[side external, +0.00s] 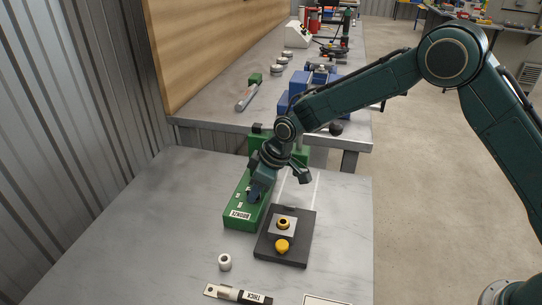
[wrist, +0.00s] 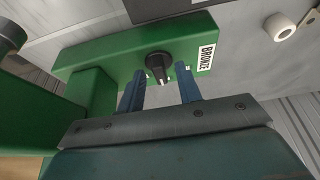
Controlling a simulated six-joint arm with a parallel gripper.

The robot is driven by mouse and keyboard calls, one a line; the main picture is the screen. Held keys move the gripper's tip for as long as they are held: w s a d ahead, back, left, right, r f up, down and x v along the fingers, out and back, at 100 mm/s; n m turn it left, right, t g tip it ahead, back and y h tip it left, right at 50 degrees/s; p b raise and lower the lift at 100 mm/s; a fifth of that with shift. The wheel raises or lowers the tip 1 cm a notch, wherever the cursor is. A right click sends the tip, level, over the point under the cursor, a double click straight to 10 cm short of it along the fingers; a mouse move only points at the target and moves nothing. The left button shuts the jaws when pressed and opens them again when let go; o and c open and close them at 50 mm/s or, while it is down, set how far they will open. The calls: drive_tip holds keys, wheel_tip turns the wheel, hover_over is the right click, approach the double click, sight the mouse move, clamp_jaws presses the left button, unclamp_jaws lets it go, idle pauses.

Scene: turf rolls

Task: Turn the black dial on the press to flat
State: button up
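The green press (side external: 239,214) stands on the near table with a white BRONZE label on its base. It also fills much of the wrist view (wrist: 110,52). The black dial (wrist: 158,62) sits on the green base beside the label, with a pale mark on its lower side in the picture. Small white marks lie near it. In the side view the dial is hidden or too small to tell. My gripper (wrist: 160,71) is open, its blue fingertips apart on either side of the dial in the picture; no contact is visible. My gripper (side external: 256,194) points down over the press base.
A white ring (side external: 225,262) and a THICK-labelled tool (side external: 238,294) lie in front. The table's left side is clear.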

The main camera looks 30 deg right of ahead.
drive_tip(key=v, duration=1.3)
drive_tip(key=shift+s+r, duration=0.1)
drive_tip(key=shift+r, duration=0.05)
drive_tip(key=s+d+r+m+t+h, duration=0.1)
drive_tip(key=s+d+r+m, duration=0.3)
drive_tip(key=s+d+r, duration=1)
drive_tip(key=s+d+f+m+h, duration=0.1)
drive_tip(key=s+d+m, duration=0.1)
drive_tip(key=s, duration=0.7)
drive_tip(key=s+d+f+m+t+h, duration=0.1)
drive_tip(key=s+d+m, duration=0.2)
drive_tip(key=s, duration=0.7)
drive_tip(key=shift+s+d+f, duration=0.3)
drive_tip(key=shift+d, duration=0.05)
